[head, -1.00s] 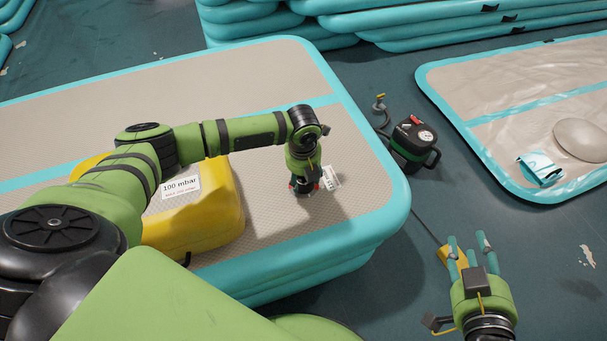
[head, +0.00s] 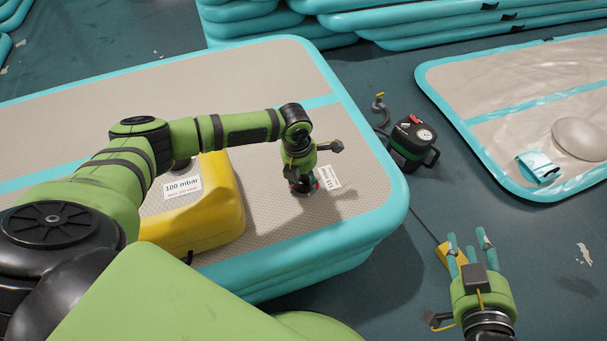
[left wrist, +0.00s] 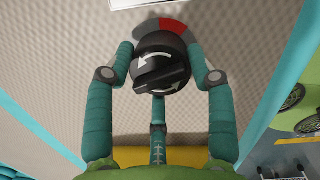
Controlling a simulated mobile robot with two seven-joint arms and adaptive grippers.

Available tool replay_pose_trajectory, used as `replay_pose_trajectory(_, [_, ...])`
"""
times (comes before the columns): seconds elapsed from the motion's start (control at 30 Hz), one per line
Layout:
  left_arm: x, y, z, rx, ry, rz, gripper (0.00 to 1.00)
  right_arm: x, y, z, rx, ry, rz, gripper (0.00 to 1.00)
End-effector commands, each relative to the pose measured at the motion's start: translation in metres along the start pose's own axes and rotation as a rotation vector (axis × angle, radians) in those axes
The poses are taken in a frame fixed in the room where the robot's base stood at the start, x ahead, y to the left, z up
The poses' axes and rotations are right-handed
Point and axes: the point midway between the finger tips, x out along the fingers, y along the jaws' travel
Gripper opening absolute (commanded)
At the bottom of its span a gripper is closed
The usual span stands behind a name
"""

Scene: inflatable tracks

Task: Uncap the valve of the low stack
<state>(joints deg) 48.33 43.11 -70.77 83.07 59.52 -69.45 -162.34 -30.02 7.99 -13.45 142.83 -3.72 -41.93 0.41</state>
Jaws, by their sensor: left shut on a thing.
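The low stack (head: 350,225) is a beige inflatable track with turquoise edges. My left gripper (head: 303,188) points down at its top near the right end. In the left wrist view, its teal fingers (left wrist: 160,85) close around a round black valve cap (left wrist: 160,68) with a raised bar and white curved arrows. A red and grey arc (left wrist: 172,27) shows behind the cap. The cap looks seated at the track surface; the valve beneath is hidden. My right gripper (head: 468,247) is off to the right of the stack, fingers apart and empty.
A white label (head: 329,177) lies beside the valve. A yellow block (head: 215,215) marked 100 mbar sits on the stack. A black and green pump (head: 411,142) with a gauge and hose stands on the floor. A flatter track (head: 510,120) lies right; taller stacks (head: 420,20) stand behind.

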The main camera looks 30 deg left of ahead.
Motion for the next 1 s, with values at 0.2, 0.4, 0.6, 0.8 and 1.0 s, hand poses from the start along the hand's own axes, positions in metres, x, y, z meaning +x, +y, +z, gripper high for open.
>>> replay_pose_trajectory(0.2, [0.001, 0.0, 0.0, 0.147, 0.001, -0.017, 0.24, 0.001, 0.0, 0.002, 0.0, 0.0, 0.0, 0.4])
replay_pose_trajectory(0.4, [0.001, 0.0, 0.0, 0.148, 0.001, -0.017, 0.24, 0.001, 0.0, 0.002, 0.0, 0.0, 0.0, 0.4])
replay_pose_trajectory(0.6, [-0.001, -0.001, -0.001, 0.095, 0.003, -0.013, 0.24, -0.002, 0.0, -0.005, 0.0, 0.0, 0.0, 0.4])
replay_pose_trajectory(0.8, [-0.002, -0.001, 0.0, -0.014, 0.002, 0.0, 0.24, -0.006, 0.001, -0.015, 0.0, 0.0, 0.0, 0.4])
replay_pose_trajectory(1.0, [-0.002, -0.002, -0.001, -0.127, 0.002, 0.013, 0.24, -0.009, 0.001, -0.025, 0.0, 0.0, 0.0, 0.4])
